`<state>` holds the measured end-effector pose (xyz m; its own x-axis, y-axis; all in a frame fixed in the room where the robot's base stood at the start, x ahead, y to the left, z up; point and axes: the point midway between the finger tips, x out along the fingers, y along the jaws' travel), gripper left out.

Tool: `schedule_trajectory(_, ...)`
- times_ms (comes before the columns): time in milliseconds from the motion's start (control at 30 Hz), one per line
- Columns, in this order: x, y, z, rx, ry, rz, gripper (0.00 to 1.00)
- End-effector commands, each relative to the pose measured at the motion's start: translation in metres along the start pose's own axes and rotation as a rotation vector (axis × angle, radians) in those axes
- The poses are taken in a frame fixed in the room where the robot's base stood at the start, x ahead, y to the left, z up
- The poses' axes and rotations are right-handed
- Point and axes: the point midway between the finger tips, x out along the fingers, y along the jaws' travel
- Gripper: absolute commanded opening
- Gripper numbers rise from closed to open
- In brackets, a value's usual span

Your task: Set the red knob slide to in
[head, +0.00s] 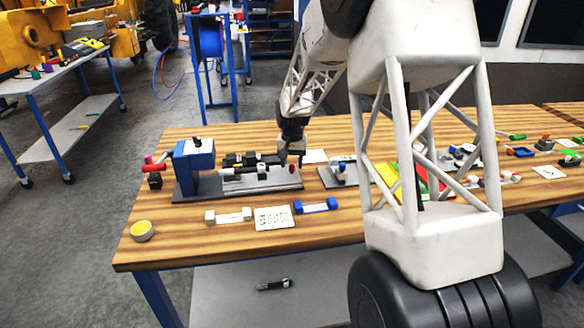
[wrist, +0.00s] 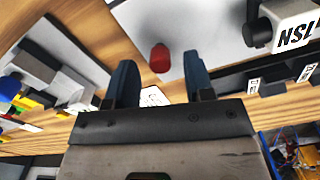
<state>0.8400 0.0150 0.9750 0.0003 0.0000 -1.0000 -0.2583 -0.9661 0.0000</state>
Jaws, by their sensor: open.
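The red knob (head: 304,169) shows small near the right end of a fixture with a grey base plate (head: 285,182). In the wrist view the red knob (wrist: 160,57) stands over a pale grey surface, in the gap between my two dark blue fingers. My gripper (head: 292,160) is open and points down at this end of the fixture. In the wrist view the fingers lie to either side of the knob, with space on both sides. I cannot tell whether the fingertips are level with the knob. The slide's travel is partly hidden by my gripper.
A blue block (head: 194,158) stands at the fixture's left end, with dark clamps and a grey bar along it. A white card (head: 273,217), a blue-ended part (head: 316,206) and a yellow-topped round tin (head: 142,230) lie in front. My arm hides much of the bench's middle.

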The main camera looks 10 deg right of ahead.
Motion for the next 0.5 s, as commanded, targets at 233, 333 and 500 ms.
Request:
schedule_trajectory(233,0.019,0.000,0.000,0.000,0.000,0.000,0.48)
schedule_trajectory(333,0.021,0.000,0.000,0.000,0.000,0.000,0.48)
schedule_trajectory(500,0.022,0.000,0.000,0.000,0.000,0.000,0.48)
